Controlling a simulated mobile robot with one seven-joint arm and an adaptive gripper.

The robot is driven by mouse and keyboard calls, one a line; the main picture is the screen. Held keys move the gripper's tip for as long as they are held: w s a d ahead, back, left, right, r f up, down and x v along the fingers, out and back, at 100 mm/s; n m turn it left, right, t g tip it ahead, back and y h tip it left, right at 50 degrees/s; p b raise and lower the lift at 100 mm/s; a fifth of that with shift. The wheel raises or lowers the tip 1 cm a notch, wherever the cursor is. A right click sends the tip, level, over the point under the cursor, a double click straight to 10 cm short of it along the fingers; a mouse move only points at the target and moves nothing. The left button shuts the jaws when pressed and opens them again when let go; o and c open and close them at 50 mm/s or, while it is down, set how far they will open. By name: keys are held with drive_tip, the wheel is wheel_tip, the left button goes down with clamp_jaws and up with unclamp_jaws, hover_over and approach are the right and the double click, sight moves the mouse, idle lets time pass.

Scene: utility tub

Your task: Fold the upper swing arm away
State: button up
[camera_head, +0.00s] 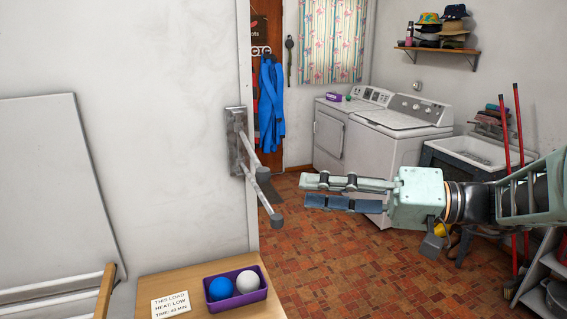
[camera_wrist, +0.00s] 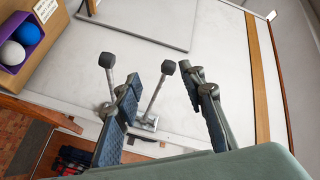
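A metal wall bracket (camera_head: 235,140) holds two swing arms at the end of the white wall. The upper swing arm (camera_head: 252,158) sticks out from the wall and ends in a dark cap. The lower swing arm (camera_head: 262,194) sticks out below it, also dark-capped. My gripper (camera_head: 304,191) is to their right, fingers pointing left, open and apart from both arms. In the wrist view the upper swing arm (camera_wrist: 157,92) shows between the open fingers of my gripper (camera_wrist: 160,75). The lower swing arm (camera_wrist: 110,85) is left of them, and the bracket (camera_wrist: 145,123) is partly hidden by a finger.
A wooden top (camera_head: 155,285) below holds a purple tray (camera_head: 213,306) with a blue and a white ball, and a card (camera_head: 171,304). A pale panel (camera_head: 55,180) is at the left. Washing machines (camera_head: 385,130) and a sink (camera_head: 480,152) stand behind. The air around the swing arms is free.

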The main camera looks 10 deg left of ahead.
sight(263, 171)
drive_tip(key=shift+t, duration=0.3)
drive_tip(key=a+p, duration=0.1)
drive_tip(key=a, duration=0.2)
drive_tip(key=w+a+r, duration=0.1)
drive_tip(key=a, duration=0.2)
drive_tip(key=w+a+p, duration=0.1)
drive_tip(key=a, duration=0.3)
drive_tip(key=shift+r+p, duration=0.2)
drive_tip(key=shift+p, duration=0.15)
drive_tip(key=shift+c, duration=0.3)
clamp_jaws()
